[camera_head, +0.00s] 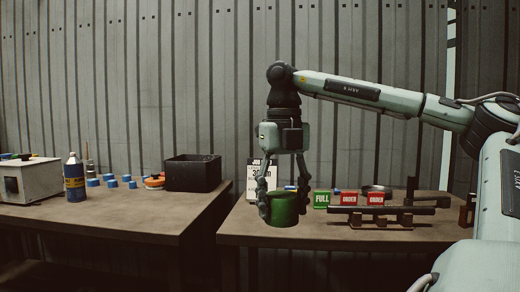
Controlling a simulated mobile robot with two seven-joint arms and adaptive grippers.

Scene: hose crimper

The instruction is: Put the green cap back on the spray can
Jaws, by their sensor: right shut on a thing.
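The green cap (284,210) is a short green cylinder near the middle of the view, in front of the right table. My right gripper (284,203) points down and is shut on it, with one finger on each side. I cannot tell whether the cap touches the table. The spray can (75,180), blue with a white top and yellow markings, stands upright on the left table, far to the left of the gripper. My left gripper is not in view.
A white box (28,180) stands left of the can. Several blue caps (110,181) and a black bin (193,173) are to its right. A gap separates the tables. The right table (240,229) holds green and red signs (348,199) and a dark rail (385,211).

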